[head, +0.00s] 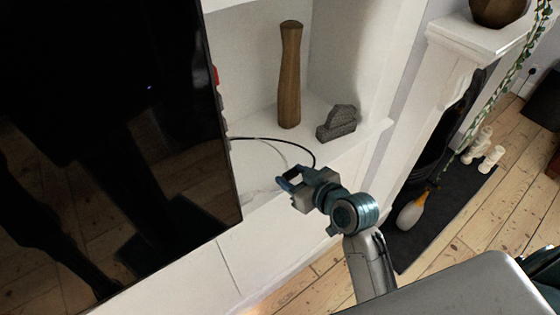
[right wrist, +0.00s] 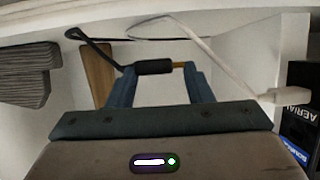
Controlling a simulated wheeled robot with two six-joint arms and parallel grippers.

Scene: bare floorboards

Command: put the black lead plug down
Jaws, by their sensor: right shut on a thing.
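My right gripper (head: 287,181) is over the white shelf in the alcove in the head view. It is shut on the black lead plug (head: 293,170). In the right wrist view the plug (right wrist: 153,67) lies crosswise between the blue fingertips, with a gold tip to the right. Its thin black lead (head: 285,143) arcs back to the side of the television. I cannot tell whether the plug touches the shelf. My left gripper is not in view.
The black television (head: 110,130) stands close on the left. A wooden vase (head: 289,80) and a grey stone ornament (head: 337,123) stand behind on the shelf. In the right wrist view, a white lead (right wrist: 205,50) and a labelled black part (right wrist: 300,125) are on the right.

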